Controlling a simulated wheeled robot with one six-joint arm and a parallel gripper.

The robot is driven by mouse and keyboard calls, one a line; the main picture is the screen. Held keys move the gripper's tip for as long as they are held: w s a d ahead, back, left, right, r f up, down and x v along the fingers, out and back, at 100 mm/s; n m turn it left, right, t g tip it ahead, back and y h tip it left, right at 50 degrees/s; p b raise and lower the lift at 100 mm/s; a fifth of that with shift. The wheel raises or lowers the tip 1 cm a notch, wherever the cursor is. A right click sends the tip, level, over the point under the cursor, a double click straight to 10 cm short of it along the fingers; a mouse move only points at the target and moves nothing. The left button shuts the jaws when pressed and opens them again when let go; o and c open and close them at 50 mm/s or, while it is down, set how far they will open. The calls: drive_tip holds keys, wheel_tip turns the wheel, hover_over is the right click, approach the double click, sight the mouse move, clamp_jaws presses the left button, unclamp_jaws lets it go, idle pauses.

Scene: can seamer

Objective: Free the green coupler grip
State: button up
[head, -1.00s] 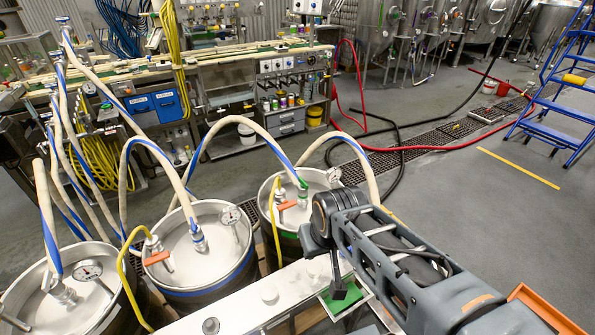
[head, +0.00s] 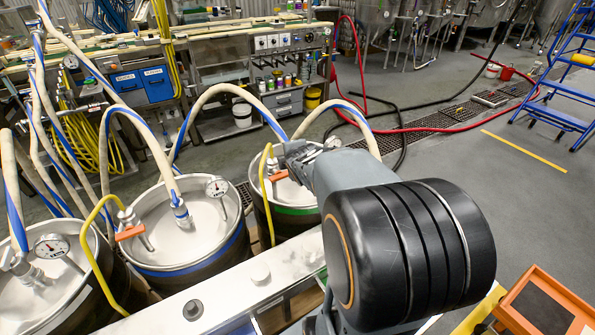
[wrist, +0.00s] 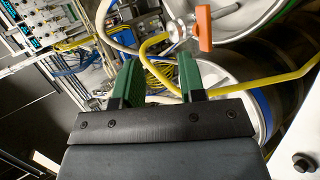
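The green-banded keg (head: 295,210) is the rightmost of the kegs in the head view. Its orange lever (head: 278,176) and the yellow hose (head: 263,180) show beside my forearm. The green coupler grip is not visible now; my arm covers that part of the lid. In the wrist view my gripper (wrist: 160,65) has its two green fingers apart with nothing clearly held between them. Beyond them are the yellow hose (wrist: 143,50), the orange lever (wrist: 204,28) at upper right and a blue-banded keg (wrist: 230,82). I cannot tell whether the fingers touch the hose.
The blue-banded keg (head: 190,235) stands to the left, with another keg (head: 60,285) at far left. A white beam (head: 215,296) runs in front of the kegs. Beige hoses (head: 225,90) arch over them. An orange-framed box (head: 545,305) is at lower right.

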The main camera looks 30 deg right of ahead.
drive_tip(key=w+d+f+n+t+y+b, duration=0.3)
drive_tip(key=d+f+n+t+b, duration=0.4)
drive_tip(key=d+f+n+b, duration=1)
drive_tip(key=w+a+r+n+p, duration=0.1)
drive_tip(key=w+p, duration=0.1)
drive_tip(key=w, duration=0.2)
drive_tip(key=w+a+r+n+p, duration=0.1)
drive_tip(key=w+p, duration=0.1)
drive_tip(key=w, duration=0.2)
drive_tip(key=w+a+r+n+p, duration=0.1)
drive_tip(key=w+p, duration=0.1)
drive_tip(key=w, duration=0.3)
drive_tip(key=shift+w+a+n, duration=0.1)
drive_tip(key=shift+a+n, duration=0.1)
drive_tip(key=shift+n, duration=0.2)
clamp_jaws()
